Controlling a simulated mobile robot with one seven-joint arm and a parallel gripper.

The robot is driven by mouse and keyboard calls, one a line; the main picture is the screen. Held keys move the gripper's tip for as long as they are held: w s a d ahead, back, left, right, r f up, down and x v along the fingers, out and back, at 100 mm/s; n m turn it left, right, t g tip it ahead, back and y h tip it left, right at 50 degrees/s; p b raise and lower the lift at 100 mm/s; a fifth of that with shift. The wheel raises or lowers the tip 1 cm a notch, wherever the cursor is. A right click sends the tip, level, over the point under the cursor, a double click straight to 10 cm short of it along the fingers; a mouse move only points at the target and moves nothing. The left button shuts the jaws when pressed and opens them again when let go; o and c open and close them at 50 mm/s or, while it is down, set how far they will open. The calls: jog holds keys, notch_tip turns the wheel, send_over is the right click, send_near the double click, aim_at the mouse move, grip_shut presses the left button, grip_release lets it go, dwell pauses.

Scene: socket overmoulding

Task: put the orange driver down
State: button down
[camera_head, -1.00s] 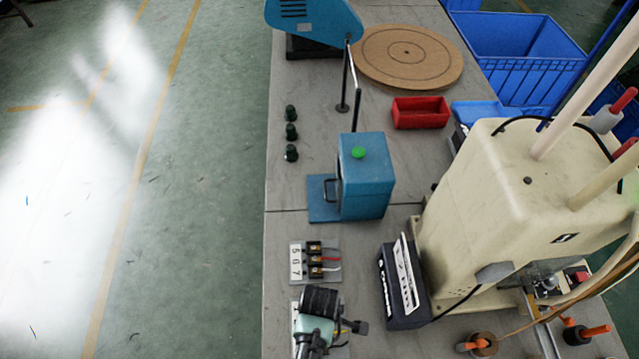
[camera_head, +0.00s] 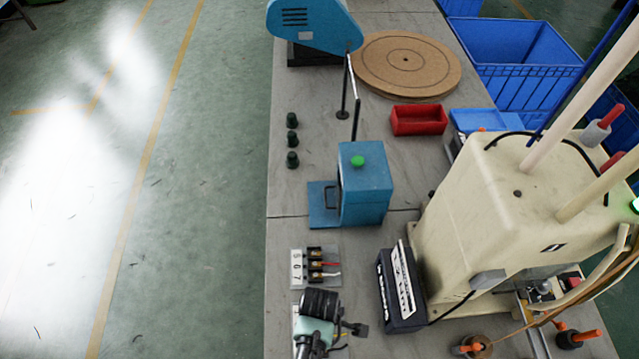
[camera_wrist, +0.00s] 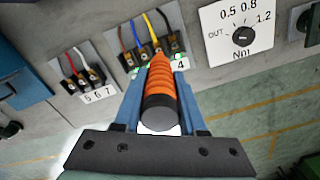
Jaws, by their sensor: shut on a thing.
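The orange driver (camera_wrist: 162,82) has a ribbed orange handle with a dark rounded butt end towards the wrist camera. My gripper (camera_wrist: 160,98) is shut on it, with one blue finger on each side of the handle. The driver's narrow end points away from the camera, towards a terminal block with coloured wires (camera_wrist: 145,50) beside the number 4. Its tip is hidden, so I cannot tell whether it touches anything. In the head view my arm's end is at the bottom, and the driver cannot be made out there.
A terminal block marked 5 6 7 (camera_head: 316,266) lies just beyond my arm. A torque dial panel (camera_wrist: 240,35) is right of the driver in the wrist view. A black box (camera_head: 402,290) and cream machine (camera_head: 500,210) stand to the right.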

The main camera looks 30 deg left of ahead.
notch_tip(320, 180, up, 2)
jog(key=shift+w+r+p, duration=0.1)
jog(key=shift+p, duration=0.65)
jog(key=shift+w, duration=0.1)
